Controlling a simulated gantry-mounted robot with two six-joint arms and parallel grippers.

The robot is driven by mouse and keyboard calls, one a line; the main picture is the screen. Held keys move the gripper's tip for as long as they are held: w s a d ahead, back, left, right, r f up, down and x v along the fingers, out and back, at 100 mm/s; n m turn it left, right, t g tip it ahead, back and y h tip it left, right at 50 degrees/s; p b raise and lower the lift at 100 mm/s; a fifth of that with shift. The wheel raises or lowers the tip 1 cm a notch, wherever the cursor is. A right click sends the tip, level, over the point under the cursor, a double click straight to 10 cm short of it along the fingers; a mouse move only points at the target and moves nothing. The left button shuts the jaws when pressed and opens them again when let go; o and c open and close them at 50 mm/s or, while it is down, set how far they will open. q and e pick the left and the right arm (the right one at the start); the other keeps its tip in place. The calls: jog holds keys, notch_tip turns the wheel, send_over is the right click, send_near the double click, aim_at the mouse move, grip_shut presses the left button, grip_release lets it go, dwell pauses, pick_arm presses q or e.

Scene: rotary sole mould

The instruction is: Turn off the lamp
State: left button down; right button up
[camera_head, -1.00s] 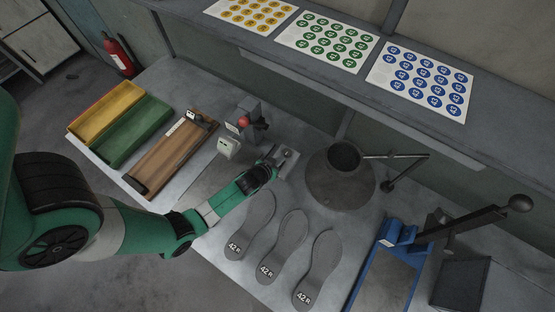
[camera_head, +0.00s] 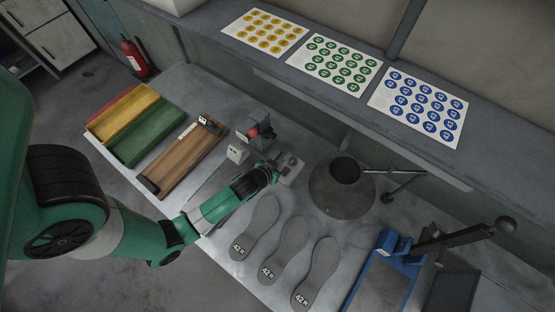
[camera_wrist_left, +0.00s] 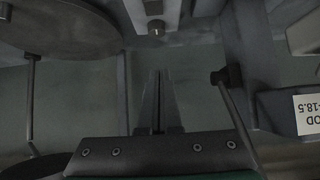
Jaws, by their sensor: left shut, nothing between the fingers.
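The lamp, as far as I can tell, is the dark conical shade (camera_head: 338,200) with an open top, on a thin jointed arm (camera_head: 400,173) at the back of the bench. Whether it is lit does not show. My left gripper (camera_head: 286,170) reaches in from the left, beside the shade and left of it; its fingertips are hard to make out there. In the left wrist view the fingers (camera_wrist_left: 158,100) are shut and empty. Beyond their tips is a light grey part with a small knob (camera_wrist_left: 156,28), apart from them. A large dark round form (camera_wrist_left: 60,30) fills the upper left. My right gripper is not in view.
Several grey soles (camera_head: 282,250) lie in front of the shade. A blue press with a lever (camera_head: 390,262) stands right. A machine with a red knob (camera_head: 253,132), a wooden tray (camera_head: 180,165) and coloured bins (camera_head: 145,140) stand left. Sticker sheets lie on the shelf (camera_head: 290,70).

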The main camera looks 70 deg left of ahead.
pick_arm(q)
jog(key=shift+s+d+r, duration=0.3)
jog(key=shift+s+r, duration=0.15)
jog(key=shift+r, duration=0.3)
jog(key=shift+s+d+r, duration=0.25)
jog(key=shift+s+r, duration=0.15)
jog(key=shift+r, duration=0.35)
